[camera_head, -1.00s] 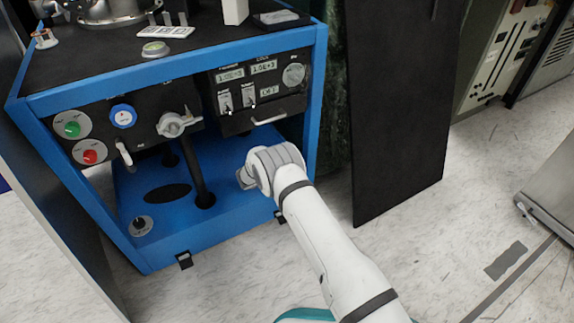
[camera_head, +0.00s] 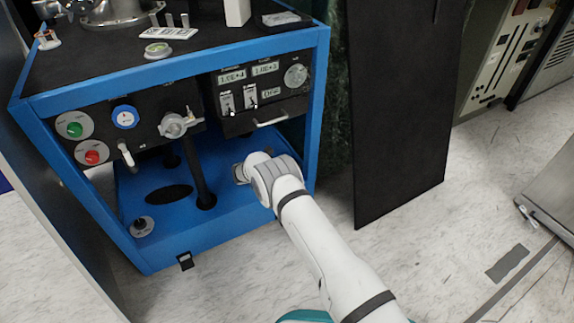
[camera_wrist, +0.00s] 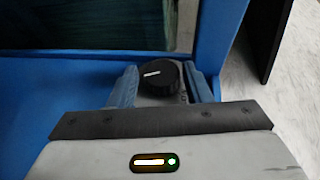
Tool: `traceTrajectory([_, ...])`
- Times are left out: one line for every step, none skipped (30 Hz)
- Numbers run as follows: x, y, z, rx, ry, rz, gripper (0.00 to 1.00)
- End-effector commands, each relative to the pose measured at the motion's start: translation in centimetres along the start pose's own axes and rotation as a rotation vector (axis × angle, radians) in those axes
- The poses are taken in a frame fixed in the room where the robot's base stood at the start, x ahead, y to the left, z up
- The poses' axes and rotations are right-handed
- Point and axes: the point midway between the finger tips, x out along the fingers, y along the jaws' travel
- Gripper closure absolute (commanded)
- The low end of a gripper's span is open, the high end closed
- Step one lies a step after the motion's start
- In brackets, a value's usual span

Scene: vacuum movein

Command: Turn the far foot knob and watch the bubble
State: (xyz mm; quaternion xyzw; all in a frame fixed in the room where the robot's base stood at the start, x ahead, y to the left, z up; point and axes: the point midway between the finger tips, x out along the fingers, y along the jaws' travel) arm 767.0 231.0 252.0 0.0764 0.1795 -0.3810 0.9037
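The far foot knob (camera_wrist: 160,76) is a black round knob with a white pointer line, seen in the wrist view on the blue frame's floor. My gripper (camera_wrist: 162,84) has its two bluish fingers on either side of it, with a narrow gap showing on the right. In the head view my wrist hides this knob and my fingers; only part of its grey plate (camera_head: 239,174) shows. The bubble level (camera_head: 157,50) is a small round vial with a green face on the cart's black top. The bubble's position is too small to tell.
The blue cart frame (camera_head: 316,100) has a post right of my gripper in the wrist view. A near foot knob (camera_head: 141,226) sits at the front left. A black post (camera_head: 197,180) stands left of my wrist. A control panel (camera_head: 262,92) with a handle hangs above.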

Motion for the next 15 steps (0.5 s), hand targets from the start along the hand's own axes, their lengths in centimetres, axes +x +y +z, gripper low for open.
traceTrajectory([0.1,0.0,0.0,0.0,0.0,-0.001,0.51])
traceTrajectory([0.1,-0.1,0.0,0.0,0.0,-0.001,0.49])
traceTrajectory([0.1,-0.1,0.0,0.0,0.0,-0.002,0.46])
traceTrajectory([0.1,-0.1,0.0,0.0,0.0,-0.002,0.43])
traceTrajectory([0.1,-0.1,0.0,0.0,0.0,-0.002,0.43])
traceTrajectory([0.1,-0.1,0.0,0.0,0.0,-0.002,0.43])
traceTrajectory([0.1,-0.1,0.0,0.0,0.0,-0.003,0.43])
traceTrajectory([0.1,-0.1,0.0,0.0,0.0,-0.003,0.43])
traceTrajectory([0.1,-0.1,0.0,0.0,0.0,-0.003,0.43])
traceTrajectory([0.1,-0.1,0.0,0.0,0.0,-0.003,0.43])
traceTrajectory([0.1,-0.1,0.1,0.0,0.0,-0.003,0.43])
traceTrajectory([0.1,-0.1,0.2,0.0,0.0,-0.003,0.43])
traceTrajectory([0.0,-0.1,0.4,0.0,0.0,-0.003,0.43])
traceTrajectory([-0.1,-0.1,0.7,0.001,0.0,-0.003,0.43])
traceTrajectory([-0.4,-0.1,1.2,0.001,0.0,-0.003,0.43])
